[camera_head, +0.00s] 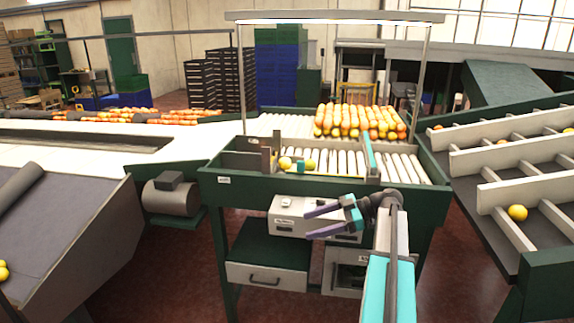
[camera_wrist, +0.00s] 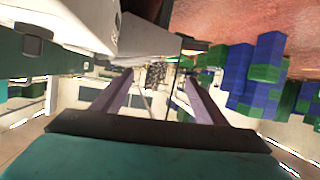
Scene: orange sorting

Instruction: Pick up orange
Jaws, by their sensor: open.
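Several oranges (camera_head: 358,120) lie in rows on the roller bed at the back of the green-framed sorting table. A few yellowish oranges (camera_head: 285,163) sit apart from them at the left front of the rollers, beside a small teal and white part. My gripper (camera_head: 306,223) is in front of the table, below its front edge, pointing left. Its two purple fingers are apart with nothing between them. In the wrist view my gripper (camera_wrist: 155,85) also shows open and empty, and no orange can be made out there.
The table's green front rail (camera_head: 330,188) stands between my gripper and the rollers. Grey boxes (camera_head: 300,213) sit under it. A sloped chute (camera_head: 515,180) with dividers and a few oranges is at right. A grey belt (camera_head: 60,225) is at left. Blue crates (camera_head: 278,75) stand behind.

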